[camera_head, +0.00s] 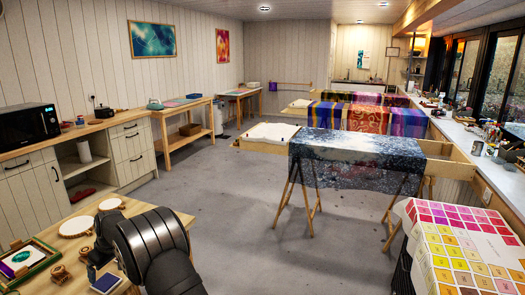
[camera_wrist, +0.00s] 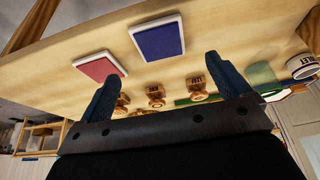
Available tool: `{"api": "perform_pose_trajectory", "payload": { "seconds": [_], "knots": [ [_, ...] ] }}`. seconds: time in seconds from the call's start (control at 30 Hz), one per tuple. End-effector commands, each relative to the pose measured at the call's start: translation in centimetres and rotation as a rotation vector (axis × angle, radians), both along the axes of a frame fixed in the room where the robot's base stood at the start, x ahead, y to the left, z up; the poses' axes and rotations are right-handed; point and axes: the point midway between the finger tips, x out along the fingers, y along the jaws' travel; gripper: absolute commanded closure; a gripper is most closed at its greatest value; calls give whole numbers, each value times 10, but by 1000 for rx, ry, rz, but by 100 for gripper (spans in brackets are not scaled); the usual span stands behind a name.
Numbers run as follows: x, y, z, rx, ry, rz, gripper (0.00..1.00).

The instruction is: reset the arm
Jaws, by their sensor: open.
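My gripper (camera_wrist: 162,68) shows in the wrist view with its two dark blue fingers wide apart and nothing between them. It is over a light wooden table, which the wrist view shows upside down. My arm stands over the right part of this table (camera_head: 172,218) in the head view and hides some of it. The fingers cannot be made out clearly there. A red pad (camera_wrist: 100,66) and a blue pad (camera_wrist: 159,40) lie on the table beyond the fingers. Several wooden stamps (camera_wrist: 156,95) with dark lettering stand nearer the gripper.
A cloth-covered trestle table (camera_head: 360,150) and a colour chart (camera_head: 470,250) are to the right. The grey floor (camera_head: 235,200) between is clear.

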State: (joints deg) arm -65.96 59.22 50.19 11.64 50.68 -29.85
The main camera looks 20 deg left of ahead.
Motion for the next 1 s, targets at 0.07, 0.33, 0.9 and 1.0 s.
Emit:
{"api": "perform_pose_trajectory", "payload": {
  "seconds": [0.07,0.33,0.9,1.0],
  "knots": [
    [0,6,-14,1,0,0,6],
    [0,25,-58,2,-1,1,6],
    [27,-3,-6,3,-2,-4,6],
    [37,-17,4,3,-2,-3,6]
  ]
}}
